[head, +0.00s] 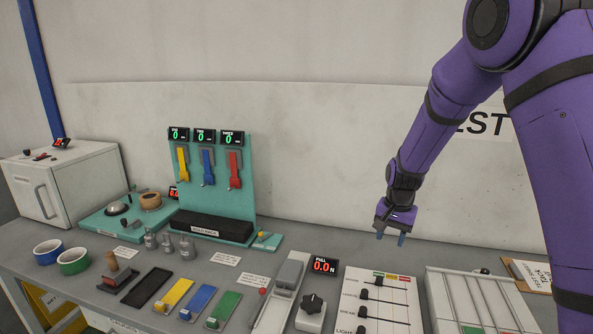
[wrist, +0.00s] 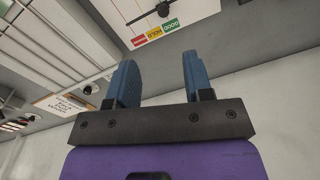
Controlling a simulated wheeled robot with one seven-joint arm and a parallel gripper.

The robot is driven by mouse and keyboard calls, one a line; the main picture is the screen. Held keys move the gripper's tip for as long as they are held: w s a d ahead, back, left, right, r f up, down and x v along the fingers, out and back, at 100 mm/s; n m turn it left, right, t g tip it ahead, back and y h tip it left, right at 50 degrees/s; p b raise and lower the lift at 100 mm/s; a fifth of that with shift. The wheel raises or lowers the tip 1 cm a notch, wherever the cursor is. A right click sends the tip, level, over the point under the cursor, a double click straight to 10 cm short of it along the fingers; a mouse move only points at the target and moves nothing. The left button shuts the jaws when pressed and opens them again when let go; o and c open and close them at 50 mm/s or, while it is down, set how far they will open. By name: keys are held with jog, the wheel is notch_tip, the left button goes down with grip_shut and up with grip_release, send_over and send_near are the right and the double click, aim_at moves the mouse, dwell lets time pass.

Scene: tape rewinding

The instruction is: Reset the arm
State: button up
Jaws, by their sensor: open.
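My gripper (head: 391,238) hangs from my purple arm above the back right part of the bench, with its fingers pointing down. It is open and holds nothing. In the wrist view its two blue fingers (wrist: 156,82) stand apart with an empty gap between them. In the head view it appears just behind the white slider panel (head: 392,295), and the fingers look clear of the bench top.
A slotted white rack (head: 432,290) lies right of the slider panel. A teal stand (head: 249,165) with coloured levers rises farther left. The wall is behind.

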jog(key=s+d+r+n+t, duration=0.1)
jog(key=s+r+n, duration=0.1)
jog(key=s+r, duration=0.65)
jog(key=s+d+r+n+t, duration=0.1)
jog(key=s+r, duration=0.5)
jog(key=r, duration=0.5)
jog(key=s+r+n+t, duration=0.1)
jog(key=s+r, duration=0.1)
jog(key=s, duration=0.8)
jog(key=s+r+n+t, duration=0.1)
jog(key=s+r+n, duration=0.1)
jog(key=s, duration=0.8)
jog(key=shift+d+r+n+t, duration=0.3)
jog(key=shift+d+r+t, duration=0.15)
jog(key=shift+r, duration=0.35)
jog(key=shift+c, duration=0.4)
jog(key=shift+d, duration=0.1)
